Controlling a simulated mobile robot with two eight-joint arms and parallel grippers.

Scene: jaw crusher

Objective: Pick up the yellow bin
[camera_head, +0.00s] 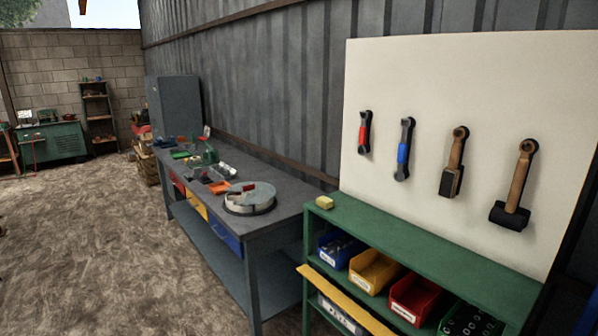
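The yellow bin (363,284) sits in the upper compartment of the green shelf unit (430,243) at the lower right. It stands between a blue bin (330,259) on its left and a red bin (405,312) on its right. Its open top faces up and forward, and its contents are too small to make out. Neither of my grippers is in view.
A yellow board (345,303) slants below the bins at the front. A small yellow block (324,202) lies on the unit's top. Tools hang on the white panel (430,95). A grey workbench (279,226) stands left; the floor (90,255) is open.

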